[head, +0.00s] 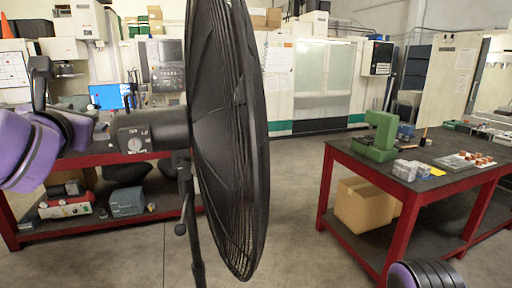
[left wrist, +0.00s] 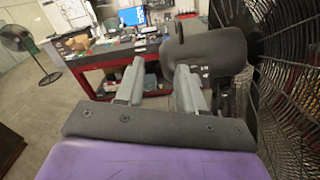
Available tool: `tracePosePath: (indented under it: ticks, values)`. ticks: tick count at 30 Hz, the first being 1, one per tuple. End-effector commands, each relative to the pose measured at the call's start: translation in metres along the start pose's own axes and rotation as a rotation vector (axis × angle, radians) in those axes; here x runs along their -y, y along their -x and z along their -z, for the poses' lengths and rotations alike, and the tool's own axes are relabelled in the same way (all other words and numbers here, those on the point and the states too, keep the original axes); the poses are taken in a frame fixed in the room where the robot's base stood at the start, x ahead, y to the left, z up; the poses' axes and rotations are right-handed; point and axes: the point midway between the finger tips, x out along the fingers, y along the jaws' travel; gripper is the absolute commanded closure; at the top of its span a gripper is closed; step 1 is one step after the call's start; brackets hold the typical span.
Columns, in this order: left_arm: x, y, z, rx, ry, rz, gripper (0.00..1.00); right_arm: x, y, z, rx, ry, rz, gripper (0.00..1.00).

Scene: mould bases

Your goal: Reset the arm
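My left arm (head: 30,150), purple and black, comes in from the left in the head view, close beside the fan's motor housing. My left gripper (left wrist: 158,88) shows its two grey fingers in the left wrist view. They stand apart with nothing between them, so it is open. In the head view its fingers are hard to make out. Of my right arm (head: 428,275), only a purple and black ribbed part shows at the bottom right; the right gripper is out of view.
A big black stand fan (head: 230,130) fills the head view's middle; its grille (left wrist: 290,90) is close on the right of the left wrist view. The floor (head: 300,230) between is clear.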

Motion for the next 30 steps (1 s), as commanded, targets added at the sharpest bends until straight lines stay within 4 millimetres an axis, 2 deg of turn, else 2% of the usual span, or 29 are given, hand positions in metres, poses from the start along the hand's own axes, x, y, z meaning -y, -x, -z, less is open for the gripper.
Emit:
tracePosePath:
  ticks: [3, 8, 14, 17, 20, 23, 24, 26, 27, 29, 30]
  values:
    - [0.006, 0.002, -0.005, 0.048, -0.134, 0.002, 0.62, 0.000, 0.000, 0.000, -0.001, 0.000, 0.000, 0.62]
    - [0.036, -0.003, 0.012, 0.070, -0.341, 0.018, 0.62, 0.000, -0.001, 0.000, -0.001, 0.000, 0.000, 0.62]
    - [0.083, -0.013, 0.054, 0.054, -0.566, 0.065, 0.62, 0.001, -0.004, -0.001, -0.001, 0.000, 0.000, 0.62]
    - [0.110, -0.018, 0.085, 0.039, -0.696, 0.103, 0.62, 0.001, -0.006, -0.002, -0.001, 0.000, 0.000, 0.62]
    - [0.142, -0.021, 0.128, 0.019, -0.847, 0.158, 0.62, 0.001, -0.009, -0.004, 0.000, 0.000, 0.000, 0.62]
    - [0.176, -0.020, 0.185, -0.005, -1.022, 0.236, 0.62, 0.001, -0.013, -0.005, 0.000, 0.000, 0.000, 0.62]
    - [0.192, -0.017, 0.215, -0.016, -1.108, 0.280, 0.62, 0.002, -0.016, -0.006, 0.000, 0.000, 0.000, 0.62]
    - [0.214, -0.009, 0.263, -0.033, -1.237, 0.354, 0.62, 0.002, -0.019, -0.008, 0.000, 0.000, 0.000, 0.62]
    - [0.226, -0.001, 0.296, -0.043, -1.324, 0.408, 0.62, 0.002, -0.021, -0.009, 0.000, 0.000, 0.000, 0.62]
    - [0.241, 0.013, 0.346, -0.056, -1.446, 0.495, 0.62, 0.002, -0.025, -0.010, 0.000, 0.000, 0.000, 0.62]
    - [0.249, 0.025, 0.379, -0.064, -1.525, 0.556, 0.62, 0.003, -0.027, -0.011, 0.000, 0.000, 0.000, 0.62]
